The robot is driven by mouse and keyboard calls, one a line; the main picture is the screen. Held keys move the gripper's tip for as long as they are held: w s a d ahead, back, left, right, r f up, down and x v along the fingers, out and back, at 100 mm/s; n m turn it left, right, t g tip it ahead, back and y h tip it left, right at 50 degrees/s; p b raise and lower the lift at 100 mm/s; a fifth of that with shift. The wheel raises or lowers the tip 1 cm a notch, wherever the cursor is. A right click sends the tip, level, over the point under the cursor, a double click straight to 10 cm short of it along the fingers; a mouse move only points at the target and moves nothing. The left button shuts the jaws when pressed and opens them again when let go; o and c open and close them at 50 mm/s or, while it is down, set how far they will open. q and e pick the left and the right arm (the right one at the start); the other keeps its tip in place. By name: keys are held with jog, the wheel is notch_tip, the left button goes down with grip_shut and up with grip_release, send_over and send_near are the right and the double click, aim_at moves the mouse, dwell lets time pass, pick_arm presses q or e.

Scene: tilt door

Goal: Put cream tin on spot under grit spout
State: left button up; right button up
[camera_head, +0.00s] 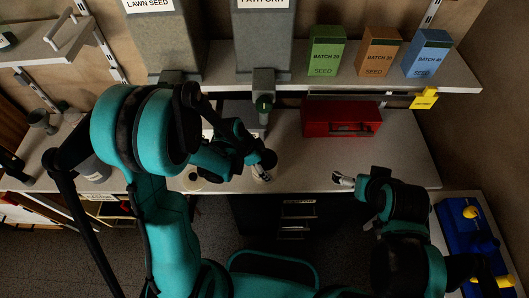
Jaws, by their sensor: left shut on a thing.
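My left gripper (264,168) is shut at the front edge of the workbench, below and in front of the grit spout. A small pale thing shows at its fingertips; it looks like the cream tin (262,174), mostly hidden by the fingers. The grit spout (264,90) is a grey-green outlet under the right-hand grey hopper (263,45), whose label is cut off by the top of the picture. A pale patch shows on the bench beneath the spout, partly behind my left arm. My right gripper (343,180) is at the bench's front right, apart from everything; its finger opening is unclear.
A second hopper, labelled lawn seed (165,40), stands to the left. A red box (341,119) sits on the workbench (400,150) at right. Green (326,50), orange (378,52) and blue (427,53) seed boxes stand on the shelf above. The bench front right is clear.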

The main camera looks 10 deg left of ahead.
pick_arm(q)
jog(key=shift+w+a, duration=0.2)
jog(key=shift+w, duration=0.75)
jog(key=w, duration=0.2)
jog(key=w+b, duration=0.1)
jog(key=w, duration=0.1)
jog(key=shift+a, duration=0.4)
jog(key=shift+f+b, duration=0.4)
jog(key=shift+f, duration=0.4)
jog(key=shift+f, duration=0.1)
jog(key=o, duration=1.7)
jog(key=shift+s, duration=0.1)
